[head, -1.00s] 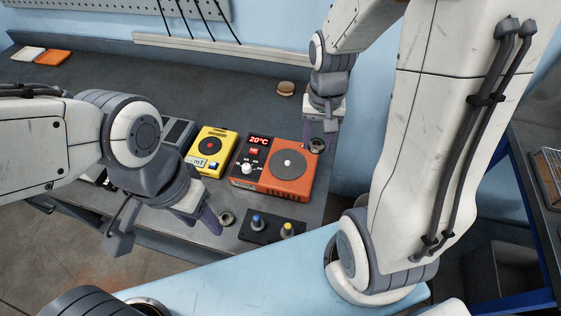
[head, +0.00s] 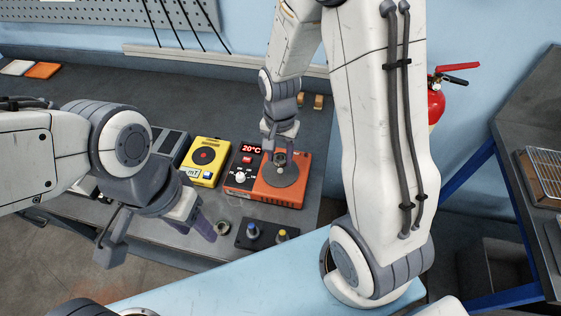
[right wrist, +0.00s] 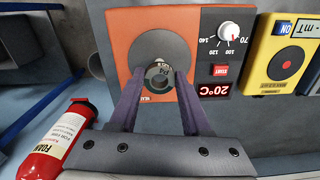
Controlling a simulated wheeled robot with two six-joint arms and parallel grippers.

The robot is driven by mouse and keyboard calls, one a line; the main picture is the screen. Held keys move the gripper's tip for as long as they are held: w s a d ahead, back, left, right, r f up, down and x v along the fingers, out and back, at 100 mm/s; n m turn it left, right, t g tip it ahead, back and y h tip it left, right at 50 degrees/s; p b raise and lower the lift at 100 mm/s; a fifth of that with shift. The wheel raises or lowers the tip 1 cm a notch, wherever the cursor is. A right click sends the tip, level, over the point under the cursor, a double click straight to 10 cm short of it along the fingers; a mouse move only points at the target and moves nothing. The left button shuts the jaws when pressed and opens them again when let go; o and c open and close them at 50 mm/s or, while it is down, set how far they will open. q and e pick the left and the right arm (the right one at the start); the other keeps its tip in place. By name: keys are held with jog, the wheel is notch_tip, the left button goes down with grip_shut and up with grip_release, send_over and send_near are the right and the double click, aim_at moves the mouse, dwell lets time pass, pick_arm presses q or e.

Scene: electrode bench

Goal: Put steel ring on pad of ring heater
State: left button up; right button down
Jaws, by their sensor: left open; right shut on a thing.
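The ring heater (head: 302,193) is an orange box with a round grey pad (head: 293,178) and a display reading 20°C. My right gripper (head: 279,161) is over the pad and shut on a small steel ring (right wrist: 159,79). My left gripper (head: 207,230) is open and empty, low at the bench's front edge. Another small ring (head: 222,227) lies on the bench just right of its fingers.
A yellow device (head: 204,160) with a black disc stands left of the heater. A fire extinguisher (head: 436,100) hangs at the right. The bench behind the heater is mostly clear.

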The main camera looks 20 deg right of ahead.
aim_at(280, 170)
jog(key=shift+f+p, duration=0.3)
jog(key=shift+f, duration=1.65)
jog(key=shift+f, duration=0.15)
jog(key=shift+c, duration=1.8)
grip_release()
